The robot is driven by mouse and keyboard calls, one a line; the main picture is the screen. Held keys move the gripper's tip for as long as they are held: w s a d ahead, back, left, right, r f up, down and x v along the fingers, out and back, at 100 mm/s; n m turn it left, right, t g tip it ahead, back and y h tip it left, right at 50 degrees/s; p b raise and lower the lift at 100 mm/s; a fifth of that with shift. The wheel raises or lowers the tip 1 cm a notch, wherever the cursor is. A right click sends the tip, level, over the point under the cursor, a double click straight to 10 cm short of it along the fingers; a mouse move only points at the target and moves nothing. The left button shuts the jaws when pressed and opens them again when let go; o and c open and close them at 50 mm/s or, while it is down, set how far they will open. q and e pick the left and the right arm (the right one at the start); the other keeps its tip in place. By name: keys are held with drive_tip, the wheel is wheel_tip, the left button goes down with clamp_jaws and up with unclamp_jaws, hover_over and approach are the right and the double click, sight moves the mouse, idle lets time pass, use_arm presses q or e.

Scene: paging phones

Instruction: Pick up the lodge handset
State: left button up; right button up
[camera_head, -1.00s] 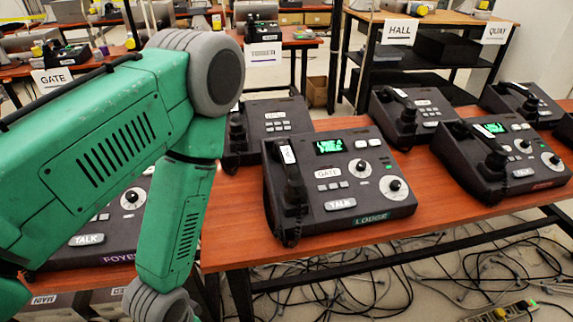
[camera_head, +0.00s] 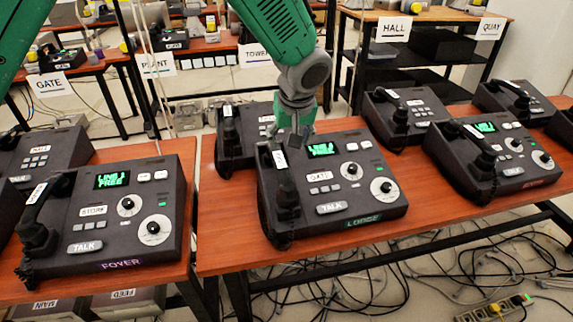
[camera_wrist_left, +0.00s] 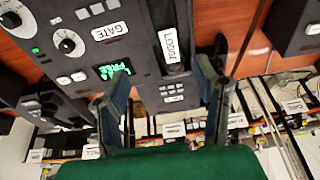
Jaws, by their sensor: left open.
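The lodge phone (camera_head: 338,226) is a dark desk unit on the table, with a green screen, TALK key and LODGE plate. Its black handset (camera_head: 285,198) lies in its cradle along the unit's left side. My left gripper (camera_head: 294,143) is over the far end of this handset, pointing down, open and empty. In the left wrist view the handset (camera_wrist_left: 171,45) with its LODGE label lies ahead of the gap between the two spread fingers (camera_wrist_left: 163,88). I cannot tell whether the fingers touch anything. My right gripper is not in view.
The foyer phone (camera_head: 120,246) stands on a separate table at left. Another phone (camera_head: 236,150) is close behind the lodge phone, and one with a red plate (camera_head: 500,180) stands to the right. Bare wood (camera_head: 225,235) shows left of the lodge phone. Cables cover the floor.

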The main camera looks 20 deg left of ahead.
sight(282, 162)
use_arm(q)
drive_tip(key=a+f, duration=0.1)
drive_tip(key=f, duration=0.1)
drive_tip(key=w+a+f, duration=0.1)
drive_tip(key=f, duration=0.1)
drive_tip(key=w+a+f, duration=0.1)
drive_tip(key=f, duration=0.1)
drive_tip(key=shift+w+a, duration=0.15)
drive_tip(key=shift+w+f, duration=0.15)
drive_tip(key=shift+f, duration=0.15)
drive_tip(key=shift+d+f, duration=0.2)
drive_tip(key=shift+f, duration=0.2)
drive_tip(key=x, duration=0.3)
drive_tip(key=shift+f, duration=0.3)
drive_tip(key=shift+a+f, duration=0.25)
drive_tip(key=shift+f, duration=0.05)
drive_tip(key=shift+a, duration=0.35)
drive_tip(key=shift+d+f, duration=0.15)
drive_tip(key=shift+d, duration=0.3)
drive_tip(key=shift+b, duration=0.3)
